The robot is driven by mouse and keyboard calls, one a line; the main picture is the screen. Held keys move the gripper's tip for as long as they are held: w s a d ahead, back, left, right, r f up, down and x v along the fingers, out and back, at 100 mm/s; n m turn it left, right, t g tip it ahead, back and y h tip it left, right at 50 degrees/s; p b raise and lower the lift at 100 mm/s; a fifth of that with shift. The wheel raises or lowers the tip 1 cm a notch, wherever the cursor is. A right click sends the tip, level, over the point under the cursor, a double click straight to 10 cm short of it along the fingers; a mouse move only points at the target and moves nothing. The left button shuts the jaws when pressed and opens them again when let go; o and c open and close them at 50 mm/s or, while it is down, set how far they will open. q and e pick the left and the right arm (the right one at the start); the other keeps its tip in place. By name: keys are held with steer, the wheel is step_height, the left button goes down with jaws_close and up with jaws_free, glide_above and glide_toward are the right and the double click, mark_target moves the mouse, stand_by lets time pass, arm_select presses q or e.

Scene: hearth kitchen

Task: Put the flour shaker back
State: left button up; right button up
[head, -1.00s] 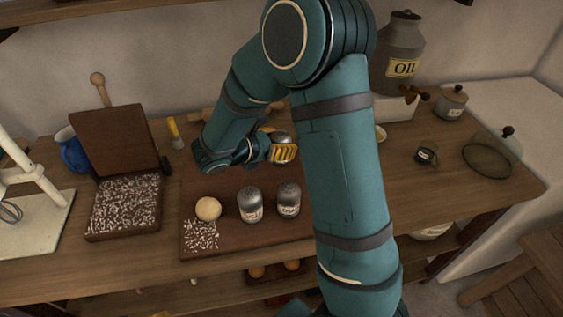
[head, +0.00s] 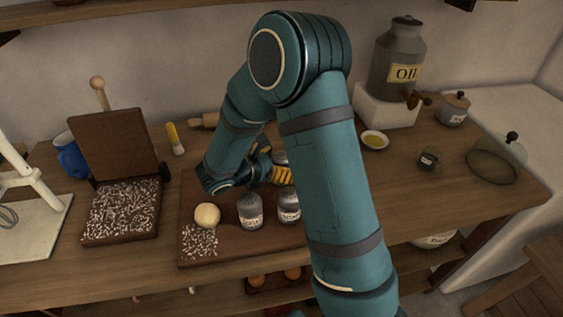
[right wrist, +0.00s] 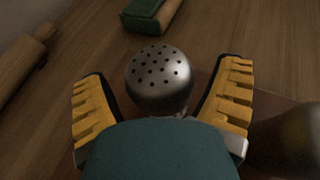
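A shaker with a domed, perforated silver cap (right wrist: 160,78) stands between the yellow fingers of my right gripper (right wrist: 160,100). Gaps show between the cap and both fingers, so the gripper is open around it. In the head view that shaker (head: 280,157) is mostly hidden by my right gripper (head: 273,164) and arm; its label and base do not show. Two more shakers with pale labels, a left one (head: 250,211) and a right one (head: 289,208), stand on the dark board (head: 190,245). I cannot read their labels surely. My left gripper is not in view.
A dough ball (head: 207,215) and scattered flour (head: 200,241) lie on the board's left part. A floury hinged press (head: 122,210) stands to the left. A rolling pin (head: 203,121) lies behind. The oil can (head: 397,62) and a yellow dish (head: 375,140) stand to the right.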

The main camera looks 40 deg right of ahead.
steer(key=shift+r, duration=0.2)
steer(key=p+v, duration=0.2)
steer(key=v, duration=1)
steer(key=shift+p, duration=0.35)
steer(key=shift+f, duration=0.1)
